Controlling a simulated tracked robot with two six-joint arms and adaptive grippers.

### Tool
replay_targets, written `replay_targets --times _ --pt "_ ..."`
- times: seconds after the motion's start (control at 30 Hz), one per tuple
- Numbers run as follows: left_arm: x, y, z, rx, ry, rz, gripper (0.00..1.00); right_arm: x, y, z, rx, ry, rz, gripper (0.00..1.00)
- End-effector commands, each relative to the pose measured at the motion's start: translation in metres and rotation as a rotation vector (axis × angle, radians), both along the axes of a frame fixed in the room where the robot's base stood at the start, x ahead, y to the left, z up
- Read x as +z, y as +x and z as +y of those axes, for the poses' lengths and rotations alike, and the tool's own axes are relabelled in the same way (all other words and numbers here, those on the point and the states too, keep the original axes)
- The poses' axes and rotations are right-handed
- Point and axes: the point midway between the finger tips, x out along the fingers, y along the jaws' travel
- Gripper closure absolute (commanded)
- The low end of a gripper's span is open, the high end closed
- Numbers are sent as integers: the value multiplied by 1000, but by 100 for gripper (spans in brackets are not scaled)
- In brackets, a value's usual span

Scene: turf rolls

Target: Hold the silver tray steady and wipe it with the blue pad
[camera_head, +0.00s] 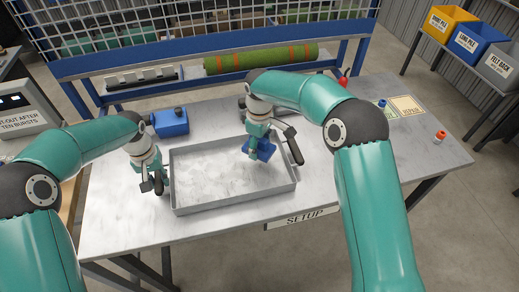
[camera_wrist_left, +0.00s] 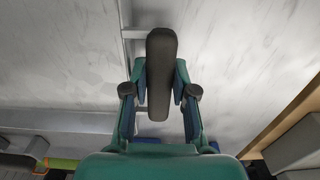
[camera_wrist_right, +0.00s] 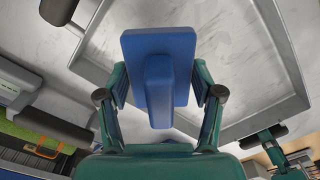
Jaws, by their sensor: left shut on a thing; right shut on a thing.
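The silver tray (camera_head: 235,204) lies on the table, with pale, dusty-looking smears on its floor. My left gripper (camera_head: 152,184) is shut on the tray's dark left handle, which fills its jaws in the left wrist view (camera_wrist_left: 160,80). The tray's other dark handle (camera_head: 293,147) stands free at the right end. My right gripper (camera_head: 252,145) is shut on the grip of the blue pad (camera_head: 265,150). The pad is over the back right part of the tray, and its grip and plate show in the right wrist view (camera_wrist_right: 158,45). Whether the pad touches the tray floor is hard to tell.
A blue box (camera_head: 171,122) stands behind the tray. A green roll with orange bands (camera_head: 260,58) lies on the rack at the back.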

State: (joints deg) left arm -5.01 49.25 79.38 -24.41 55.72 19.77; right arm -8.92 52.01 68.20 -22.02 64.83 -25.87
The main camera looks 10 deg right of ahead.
Motion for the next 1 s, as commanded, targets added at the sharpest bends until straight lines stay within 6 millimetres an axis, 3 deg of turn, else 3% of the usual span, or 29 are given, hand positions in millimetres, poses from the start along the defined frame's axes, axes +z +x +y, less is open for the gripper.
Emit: replay_targets --times 0.37,0.73,1.0 --pt "0 0 -1 0 -1 0 100 3 0 0 0 1 -1 67" --pt "0 0 -1 0 -1 1 100 29 0 0 0 0 -1 67" --pt "0 0 -1 0 -1 1 100 32 0 0 0 0 0 67"
